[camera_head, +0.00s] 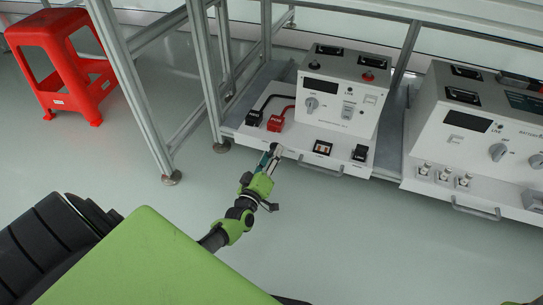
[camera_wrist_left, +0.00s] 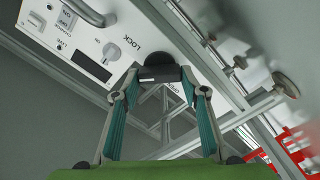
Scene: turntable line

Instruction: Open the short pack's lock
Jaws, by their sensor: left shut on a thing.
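My left gripper (camera_head: 272,150) reaches the front left of the left white console (camera_head: 340,100) in the head view. In the left wrist view, the left gripper (camera_wrist_left: 160,82) has its teal-padded fingers on either side of a black lock knob (camera_wrist_left: 158,72) and is shut on it. The words LOCK and OPEN are printed on the white panel (camera_wrist_left: 60,38) around the knob. Which word the knob points to, I cannot tell. In the head view the gripper hides the knob. My right gripper is not in view.
A red plug (camera_head: 275,124) and a black plug (camera_head: 253,118) sit left of the console's front. A second white console (camera_head: 455,125) stands to the right. Metal frame legs (camera_head: 135,85) and a red stool (camera_head: 65,65) are at the left. The floor in front is clear.

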